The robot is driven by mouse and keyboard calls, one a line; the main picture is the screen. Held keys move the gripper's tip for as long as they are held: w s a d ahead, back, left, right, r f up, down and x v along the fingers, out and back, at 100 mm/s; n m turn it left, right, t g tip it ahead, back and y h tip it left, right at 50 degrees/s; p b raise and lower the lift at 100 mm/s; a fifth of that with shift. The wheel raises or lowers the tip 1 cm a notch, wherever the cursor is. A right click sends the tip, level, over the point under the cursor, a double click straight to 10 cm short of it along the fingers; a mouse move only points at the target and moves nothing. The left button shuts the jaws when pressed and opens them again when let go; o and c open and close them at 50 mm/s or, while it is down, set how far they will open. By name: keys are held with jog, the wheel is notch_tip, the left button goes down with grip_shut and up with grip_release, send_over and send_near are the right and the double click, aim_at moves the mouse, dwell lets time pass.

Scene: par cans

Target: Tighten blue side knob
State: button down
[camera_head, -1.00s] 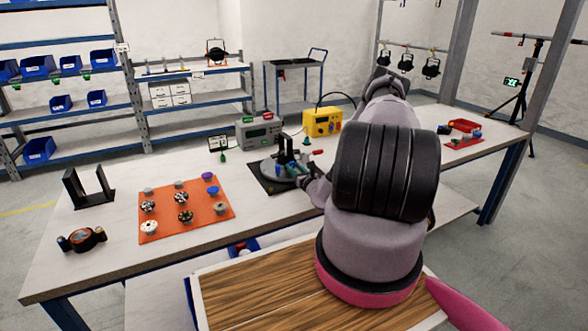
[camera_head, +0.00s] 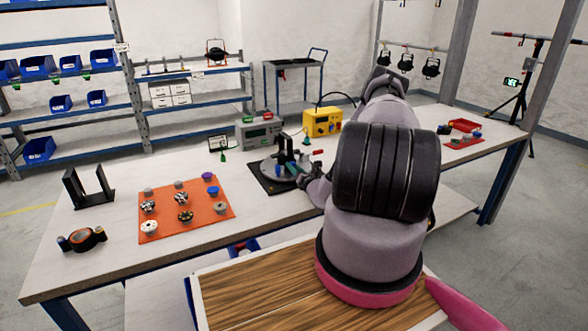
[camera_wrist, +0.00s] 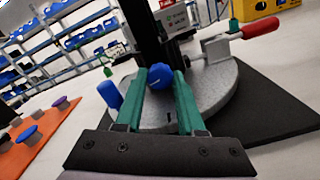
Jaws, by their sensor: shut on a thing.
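The blue side knob (camera_wrist: 160,77) sits in the middle of the wrist view, in front of a dark upright post. My gripper (camera_wrist: 165,88) has its green fingers on either side of the knob and is shut on it. The post stands on a grey round base (camera_wrist: 215,88) on a black mat (camera_wrist: 262,105). A second blue part (camera_wrist: 110,95) stands to the left of the fingers. In the head view the fixture (camera_head: 280,167) is small, and my arm partly hides it and the gripper.
An orange mat (camera_head: 165,225) with several knobs lies to the left of the fixture. A black bracket (camera_head: 88,188) and a dark ring-shaped part (camera_head: 82,240) stand farther left. A grey-green box (camera_head: 258,133) and a yellow box (camera_head: 322,122) are behind. A red-handled clamp (camera_wrist: 258,28) is close on the right.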

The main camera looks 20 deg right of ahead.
jog(key=c, duration=0.5)
grip_release()
jog(key=shift+s, duration=0.1)
jog(key=s, duration=1)
jog(key=shift+s+d, duration=0.2)
jog(key=shift+s, duration=0.15)
